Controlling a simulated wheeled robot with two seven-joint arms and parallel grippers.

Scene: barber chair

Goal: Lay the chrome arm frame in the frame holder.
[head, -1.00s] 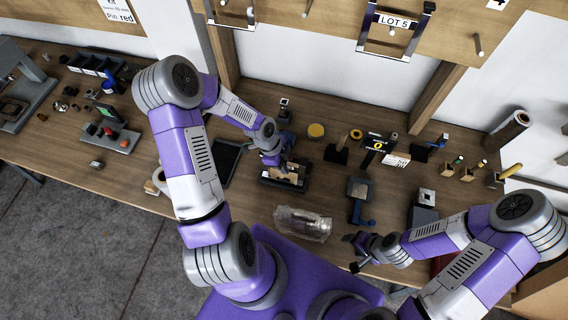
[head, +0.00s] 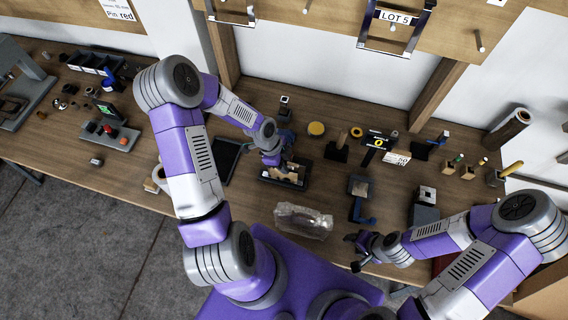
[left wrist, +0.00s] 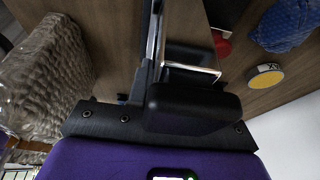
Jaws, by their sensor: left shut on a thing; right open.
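My left gripper (head: 272,160) is low over a dark tray with tan shapes (head: 302,172) on the bench. In the left wrist view a bright chrome bar, part of the chrome arm frame (left wrist: 192,70), shows at the black finger pads, and the gripper is shut on it. Most of this frame is hidden by the finger and, in the head view, by my arm. I cannot tell whether it touches the tray, or for certain whether that tray is the frame holder. My right gripper (head: 352,252) is open and empty near the bench's front edge.
A clear plastic bag (head: 303,221) lies in front of the tray. A blue-based stand (head: 361,200) and a dark block (head: 424,205) stand to the right. A yellow disc (head: 316,129) lies behind. Chrome frames hang on the wall, one around a LOT 5 sign (head: 395,18).

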